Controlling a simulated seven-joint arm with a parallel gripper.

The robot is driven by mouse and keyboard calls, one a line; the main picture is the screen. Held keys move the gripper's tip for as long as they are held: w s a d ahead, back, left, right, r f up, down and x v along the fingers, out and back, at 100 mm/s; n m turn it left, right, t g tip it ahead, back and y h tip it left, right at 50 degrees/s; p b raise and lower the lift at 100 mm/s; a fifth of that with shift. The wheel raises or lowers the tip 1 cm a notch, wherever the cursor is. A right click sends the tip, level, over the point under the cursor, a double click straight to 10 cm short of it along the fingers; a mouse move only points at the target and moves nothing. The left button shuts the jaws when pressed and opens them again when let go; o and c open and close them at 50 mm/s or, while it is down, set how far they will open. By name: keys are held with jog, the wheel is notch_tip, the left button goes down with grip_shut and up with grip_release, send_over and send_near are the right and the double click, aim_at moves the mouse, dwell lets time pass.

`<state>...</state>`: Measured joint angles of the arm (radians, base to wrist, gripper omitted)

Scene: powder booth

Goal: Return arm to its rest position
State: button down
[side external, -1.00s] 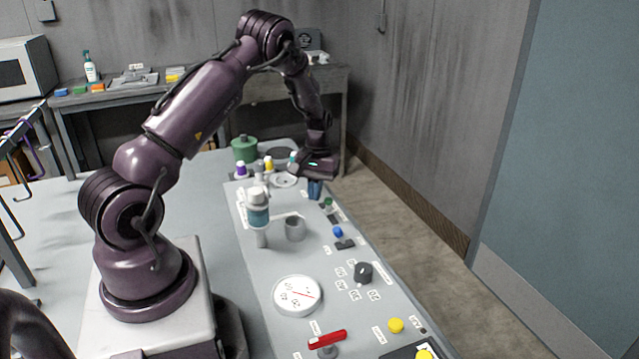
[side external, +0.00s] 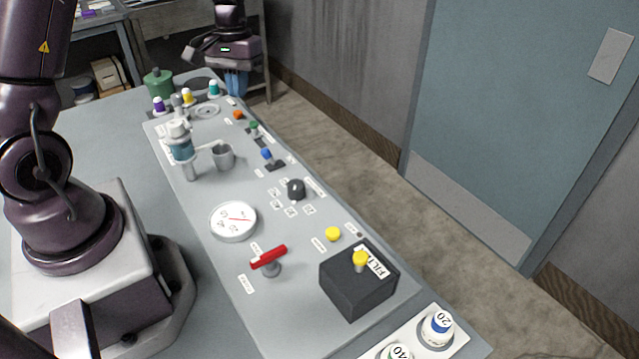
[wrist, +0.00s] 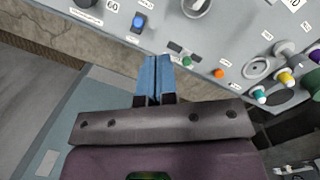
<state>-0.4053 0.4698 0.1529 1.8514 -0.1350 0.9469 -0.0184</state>
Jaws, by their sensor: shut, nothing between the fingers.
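The fingers appear apart from the panel's knobs and switches. Much of my arm is outside the side external view.
The panel carries a red lever (side external: 269,257), a round gauge (side external: 233,221), a grey cup (side external: 223,157), a blue-capped switch (side external: 267,154) and a black box (side external: 358,283). A green pot (side external: 158,83) stands behind. Floor to the right is clear.

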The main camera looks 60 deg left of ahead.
jog(key=s+d+r+m+t, duration=0.3)
jog(key=s+d+r, duration=0.3)
jog(key=d+r, duration=0.2)
jog(key=s+d+r+m+t+y, duration=0.1)
jog(key=s+d+r+m+t, duration=0.2)
jog(key=s+d+r, duration=0.4)
jog(key=d+m, duration=0.1)
jog(key=d, duration=0.2)
jog(key=shift+s+d+r, duration=0.2)
jog(key=shift+d+r, duration=0.05)
jog(key=shift+r, duration=0.15)
